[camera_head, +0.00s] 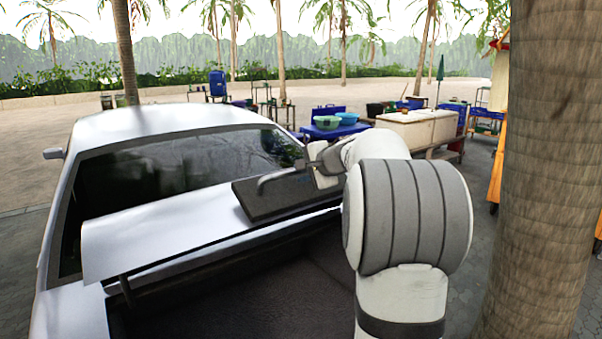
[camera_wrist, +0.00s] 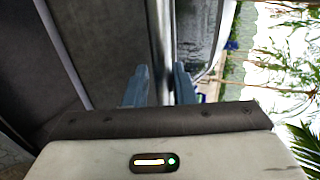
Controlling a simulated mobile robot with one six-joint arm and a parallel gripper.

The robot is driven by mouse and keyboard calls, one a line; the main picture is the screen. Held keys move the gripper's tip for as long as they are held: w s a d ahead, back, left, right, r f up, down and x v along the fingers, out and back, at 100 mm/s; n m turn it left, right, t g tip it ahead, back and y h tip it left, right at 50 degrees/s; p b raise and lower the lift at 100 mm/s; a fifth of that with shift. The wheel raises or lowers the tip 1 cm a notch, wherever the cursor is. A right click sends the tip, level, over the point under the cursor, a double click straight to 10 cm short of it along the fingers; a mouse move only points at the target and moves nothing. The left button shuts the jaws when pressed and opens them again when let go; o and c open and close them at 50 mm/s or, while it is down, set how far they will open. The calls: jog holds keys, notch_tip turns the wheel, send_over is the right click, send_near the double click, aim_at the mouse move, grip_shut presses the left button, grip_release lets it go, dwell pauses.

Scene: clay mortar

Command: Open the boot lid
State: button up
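The boot lid (camera_head: 150,235) of the silver car is a pale panel, raised part way and tilted, with the dark boot space (camera_head: 280,295) showing below it. A dark flat panel (camera_head: 272,196) with a grey bent bar sits on its right part. My gripper (camera_head: 308,166) is at this panel, its fingers hard to make out in the head view. In the wrist view, my gripper's two blue-grey fingers (camera_wrist: 160,85) stand on either side of a shiny upright bar or edge of the lid (camera_wrist: 160,40). They appear to close on it.
The car's roof (camera_head: 165,120) and rear window (camera_head: 180,165) lie beyond the lid. A thick palm trunk (camera_head: 545,180) stands close at the right. Blue crates, basins and a pale counter (camera_head: 418,128) stand behind. Open paved ground lies to the left and back.

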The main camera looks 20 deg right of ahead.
jog(key=shift+o, duration=1.4)
